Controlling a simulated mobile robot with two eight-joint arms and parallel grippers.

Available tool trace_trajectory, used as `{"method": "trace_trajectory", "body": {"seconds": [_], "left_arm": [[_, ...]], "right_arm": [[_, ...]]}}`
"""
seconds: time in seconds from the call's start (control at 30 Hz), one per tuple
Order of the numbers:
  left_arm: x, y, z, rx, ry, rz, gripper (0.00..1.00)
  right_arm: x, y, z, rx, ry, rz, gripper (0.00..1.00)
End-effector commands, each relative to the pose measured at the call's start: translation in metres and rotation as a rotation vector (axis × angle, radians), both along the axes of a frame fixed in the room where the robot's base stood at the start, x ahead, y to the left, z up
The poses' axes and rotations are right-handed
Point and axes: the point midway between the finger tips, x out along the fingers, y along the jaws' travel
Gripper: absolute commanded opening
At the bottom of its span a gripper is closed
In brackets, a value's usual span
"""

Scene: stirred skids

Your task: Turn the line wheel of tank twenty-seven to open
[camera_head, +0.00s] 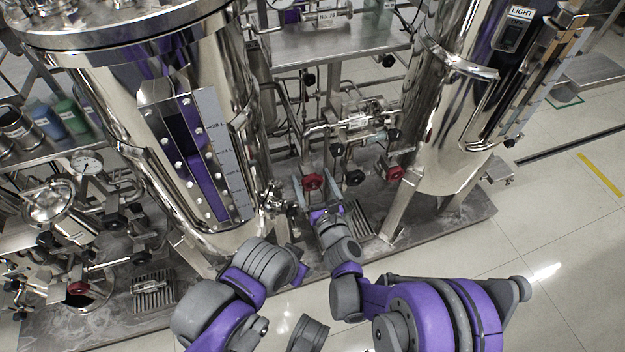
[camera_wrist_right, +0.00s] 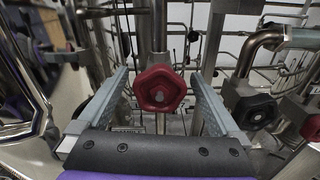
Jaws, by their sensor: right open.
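A red line wheel (camera_head: 313,181) sits on the pipework between the two big steel tanks, low above the skid floor. In the right wrist view the red wheel (camera_wrist_right: 159,88) faces me, centred between the fingers. My right gripper (camera_head: 311,194) is open with a finger on either side of the wheel; there is a visible gap on each side, and contact does not show. In the right wrist view my right gripper (camera_wrist_right: 160,78) holds nothing. My left arm comes in at the lower left; its gripper's fingers cannot be made out. I cannot read a tank twenty-seven label.
A black wheel (camera_head: 355,178) and another red wheel (camera_head: 394,172) sit to the right. The left tank (camera_head: 120,100) and right tank (camera_head: 450,120) flank the pipework. A further red wheel (camera_head: 78,288) is at far left. Tiled floor (camera_head: 540,240) at right is clear.

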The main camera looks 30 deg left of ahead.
Motion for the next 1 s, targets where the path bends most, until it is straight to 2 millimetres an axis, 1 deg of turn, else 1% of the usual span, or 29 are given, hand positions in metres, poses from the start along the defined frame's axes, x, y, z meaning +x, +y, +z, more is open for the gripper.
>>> {"method": "trace_trajectory", "body": {"seconds": [0.03,0.07,0.1,0.17,0.2,0.27,0.3,0.5,0.77,1.0], "left_arm": [[0.0,0.0,0.0,0.0,0.0,0.0,0.5],[0.0,0.0,0.0,0.0,0.0,0.0,0.5],[0.0,0.0,0.0,0.0,0.0,0.0,0.5],[0.0,0.0,0.0,0.0,0.0,0.0,0.5],[0.0,0.0,0.0,0.0,0.0,0.0,0.5],[0.0,0.0,0.0,0.0,0.0,0.0,0.5],[0.0,0.0,0.0,0.0,0.0,0.0,0.5],[0.0,0.0,0.0,0.0,0.0,0.0,0.5],[0.0,0.0,0.003,0.0,-0.001,0.0,0.5],[-0.002,0.0,0.015,0.0,-0.004,0.0,0.5]], "right_arm": [[0.0,0.0,0.0,0.0,0.0,0.0,1.0],[0.0,0.0,0.0,0.0,0.0,0.0,0.96],[0.0,0.0,0.0,0.0,0.0,0.0,0.89],[0.0,0.0,0.0,0.0,0.0,0.0,0.78],[0.0,0.0,0.0,0.0,0.0,0.0,0.71],[0.0,0.0,0.0,0.0,0.0,0.0,0.6],[0.0,0.0,0.0,0.0,0.0,0.0,0.53],[0.0,0.0,0.0,0.0,0.0,0.0,0.18],[0.0,0.0,0.001,-0.018,-0.021,0.0,0.18],[-0.001,0.0,0.001,-0.095,-0.112,-0.001,0.18]]}}
